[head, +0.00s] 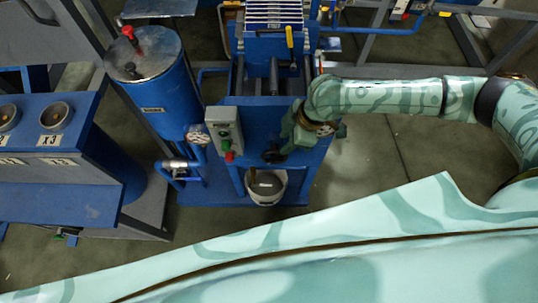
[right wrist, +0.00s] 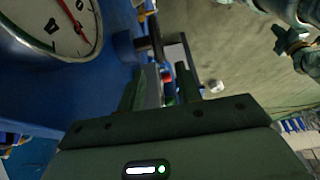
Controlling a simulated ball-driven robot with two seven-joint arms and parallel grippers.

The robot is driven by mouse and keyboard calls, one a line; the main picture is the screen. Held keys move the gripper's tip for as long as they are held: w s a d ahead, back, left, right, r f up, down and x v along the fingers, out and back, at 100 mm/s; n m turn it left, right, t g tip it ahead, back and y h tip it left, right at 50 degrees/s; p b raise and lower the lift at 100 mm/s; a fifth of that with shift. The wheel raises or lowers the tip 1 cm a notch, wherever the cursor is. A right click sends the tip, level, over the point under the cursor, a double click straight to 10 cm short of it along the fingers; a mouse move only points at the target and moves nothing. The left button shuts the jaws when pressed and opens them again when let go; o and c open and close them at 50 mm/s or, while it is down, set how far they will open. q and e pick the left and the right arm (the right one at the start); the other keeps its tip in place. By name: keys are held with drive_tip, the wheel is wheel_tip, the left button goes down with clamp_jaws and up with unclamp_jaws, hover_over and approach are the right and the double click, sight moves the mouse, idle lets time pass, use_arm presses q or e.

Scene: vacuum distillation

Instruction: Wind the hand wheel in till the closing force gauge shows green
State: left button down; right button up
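My right gripper (head: 288,143) is at the front of the blue press, beside a small dark round part (head: 273,156) that looks like the hand wheel. In the right wrist view the right gripper's two fingers (right wrist: 158,87) stand apart with a gap between them; I see nothing clamped there. A white dial gauge (right wrist: 42,28) with a red needle fills the upper left of that view, partly cut off. Teal parts that look like my left arm and gripper (right wrist: 290,44) show small at the upper right; the finger state is unclear.
A grey control box (head: 224,130) with green and red buttons is left of the right gripper. A bucket (head: 266,186) stands below. A blue tank (head: 155,80) with a red-knobbed lid and a small round gauge (head: 198,134) are further left. Open floor lies right of the press.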

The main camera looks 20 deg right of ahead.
sight(267, 162)
drive_tip(key=b+x, duration=0.4)
drive_tip(key=x, duration=0.8)
drive_tip(key=shift+w, duration=0.1)
drive_tip(key=shift+c, duration=0.3)
clamp_jaws()
drive_tip(key=shift+r+h+p, duration=0.25)
drive_tip(key=shift+h+p, duration=0.05)
drive_tip(key=shift+p, duration=0.7)
drive_tip(key=shift+f+h+p, duration=0.1)
drive_tip(key=shift+h+p, duration=0.2)
drive_tip(key=shift+f, duration=0.25)
